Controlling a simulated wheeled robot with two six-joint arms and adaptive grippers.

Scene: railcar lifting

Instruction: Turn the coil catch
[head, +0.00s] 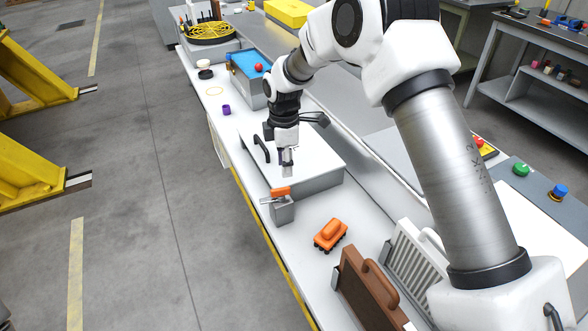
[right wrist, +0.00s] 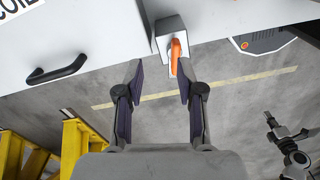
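The coil catch has an orange handle (head: 281,191) on a small grey block (head: 283,211), at the front corner of a white-topped grey box (head: 318,180) with a black handle. My right gripper (head: 287,172) points down just above and behind the catch. In the right wrist view its two fingers (right wrist: 160,78) are spread and empty. The orange handle (right wrist: 176,57) shows beyond the fingertips, nearer the right finger, with no clear contact. Part of the word "COIL" shows on the box. A dark and white arm, apparently my left (right wrist: 287,142), is small at the lower right; its fingers are unclear.
An orange toy-like block (head: 331,235) and a brown case (head: 369,290) stand on the bench nearer me. A purple cup (head: 226,110) and a blue-topped box (head: 247,75) are farther back. Yellow stands (head: 30,160) are on the floor at left.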

